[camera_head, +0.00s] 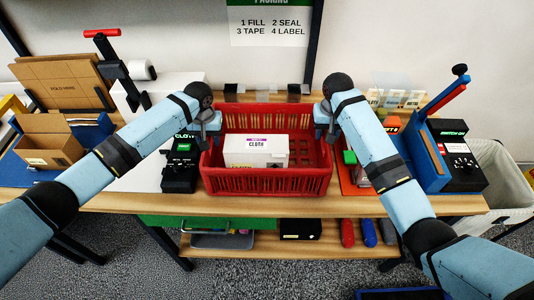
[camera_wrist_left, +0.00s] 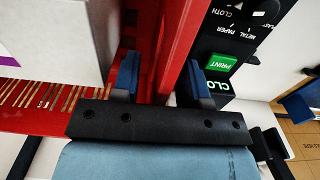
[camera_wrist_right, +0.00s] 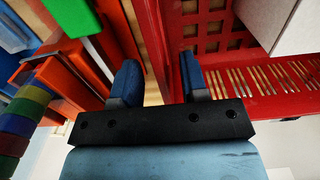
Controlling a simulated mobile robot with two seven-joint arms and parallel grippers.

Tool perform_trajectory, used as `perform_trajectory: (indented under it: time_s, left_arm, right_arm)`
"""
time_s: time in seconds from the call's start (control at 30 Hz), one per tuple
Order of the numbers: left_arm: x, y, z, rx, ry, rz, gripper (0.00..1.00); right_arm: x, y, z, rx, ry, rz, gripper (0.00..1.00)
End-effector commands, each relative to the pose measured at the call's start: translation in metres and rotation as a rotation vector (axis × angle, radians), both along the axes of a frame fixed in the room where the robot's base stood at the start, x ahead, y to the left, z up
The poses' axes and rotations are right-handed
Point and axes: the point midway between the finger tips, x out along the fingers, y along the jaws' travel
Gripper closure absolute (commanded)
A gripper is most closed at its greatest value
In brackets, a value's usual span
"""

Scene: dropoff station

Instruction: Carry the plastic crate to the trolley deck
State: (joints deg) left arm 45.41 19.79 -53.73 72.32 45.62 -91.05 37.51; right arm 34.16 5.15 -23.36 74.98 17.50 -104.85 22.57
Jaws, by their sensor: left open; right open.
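The red plastic crate (camera_head: 266,182) stands upright on the wooden table, with a white box labelled CLOTH (camera_head: 262,158) inside it. My left gripper (camera_head: 211,128) is open at the crate's left side; in the left wrist view its blue fingers (camera_wrist_left: 162,82) stand on either side of the red side wall (camera_wrist_left: 176,45). My right gripper (camera_head: 326,126) is open at the right side; in the right wrist view its fingers (camera_wrist_right: 160,82) stand on either side of that wall (camera_wrist_right: 151,35). I cannot make out a trolley deck in view.
A black label device (camera_head: 181,165) stands close left of the crate. An orange mat with small items (camera_head: 350,178) and a blue-and-black sealing machine (camera_head: 440,155) stand right. A lower shelf (camera_head: 270,245) holds trays and bottles. A pale bin (camera_head: 500,180) stands far right.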

Motion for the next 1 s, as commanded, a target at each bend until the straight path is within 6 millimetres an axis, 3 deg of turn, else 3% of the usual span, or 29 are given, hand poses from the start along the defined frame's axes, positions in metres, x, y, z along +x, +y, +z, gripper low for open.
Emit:
perform_trajectory:
  time_s: [0.4,0.43,0.6,1.0]
  left_arm:
    - [-0.0003,-0.0002,-0.0085,0.0,0.0,0.0,0.6]
    - [-0.0003,-0.0002,-0.0085,0.0,0.0,0.0,0.62]
    - [-0.0003,-0.0002,-0.0084,0.0,0.0,0.0,1.0]
    - [-0.0002,0.0,-0.0081,0.0,0.0,0.0,1.0]
  right_arm:
    - [-0.0001,0.0,-0.0089,0.0,0.0,0.0,0.6]
    - [-0.0001,0.0,-0.0088,0.0,0.0,0.0,0.62]
    - [-0.0001,0.0,-0.0086,0.0,0.0,0.0,1.0]
    - [0.0,0.0,-0.0082,0.0,0.0,0.0,1.0]
